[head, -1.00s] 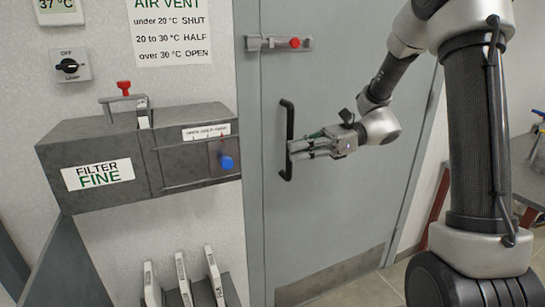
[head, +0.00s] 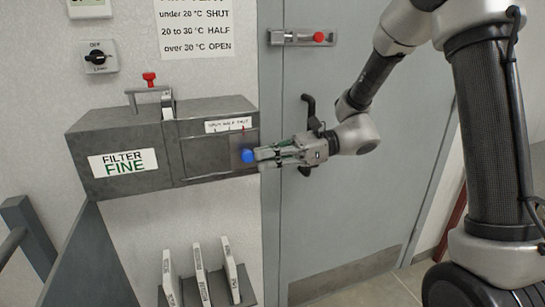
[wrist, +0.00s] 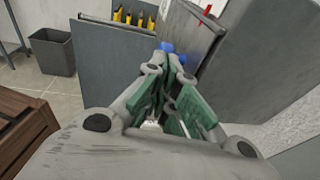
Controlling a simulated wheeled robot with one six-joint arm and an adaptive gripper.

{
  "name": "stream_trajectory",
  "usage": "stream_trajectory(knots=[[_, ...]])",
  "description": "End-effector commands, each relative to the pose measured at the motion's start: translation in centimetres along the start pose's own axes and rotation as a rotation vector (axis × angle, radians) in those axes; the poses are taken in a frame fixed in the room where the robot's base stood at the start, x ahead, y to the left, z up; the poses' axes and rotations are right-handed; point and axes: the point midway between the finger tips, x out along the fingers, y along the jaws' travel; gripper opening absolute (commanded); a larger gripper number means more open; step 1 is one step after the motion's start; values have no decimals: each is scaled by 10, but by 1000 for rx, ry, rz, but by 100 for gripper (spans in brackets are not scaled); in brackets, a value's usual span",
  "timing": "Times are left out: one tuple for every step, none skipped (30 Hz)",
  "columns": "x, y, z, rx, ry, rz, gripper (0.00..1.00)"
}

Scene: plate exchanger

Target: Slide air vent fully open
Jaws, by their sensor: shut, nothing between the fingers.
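The air vent slide is a plate (head: 210,153) on the right part of a grey wall box, with a blue knob (head: 248,156) at its right end. The knob sits near the right end of the small label (head: 228,126) above it, which appears to read OPEN, HALF, SHUT. My gripper (head: 259,156) is shut and empty, with its tips right beside the knob's right side. In the wrist view the blue knob (wrist: 167,47) shows just beyond the fingertips (wrist: 170,60), partly hidden by them. I cannot tell whether they touch it.
The box also carries a FILTER FINE label (head: 123,163) and a red-topped handle (head: 149,80). A grey door (head: 345,215) with a dark handle (head: 309,105) is behind my gripper. Several filter plates (head: 200,272) stand in a rack below. A temperature notice (head: 196,32) hangs above.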

Motion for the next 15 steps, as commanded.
stream_trajectory(knots=[[0, 0, 0, 0, 0, 0, 0], [0, 0, 0, 0, 0, 0, 0], [0, 0, 0, 0, 0, 0, 0], [0, 0, 0, 0, 0, 0, 0], [0, 0, 0, 0, 0, 0, 0], [2, 0, 0, 0, 0, 1, 0], [6, 1, 1, -1, -1, 2, 0], [10, 2, 2, -1, -1, 3, 0], [17, 3, 3, -1, 0, 4, 0], [24, 4, 4, -1, 0, 5, 0], [30, 5, 5, -1, -1, 4, 0], [39, 7, 6, -1, 0, 6, 0], [44, 8, 7, -1, 0, 4, 0], [50, 9, 8, -1, 0, 5, 0], [56, 10, 9, -1, 0, 4, 0]])
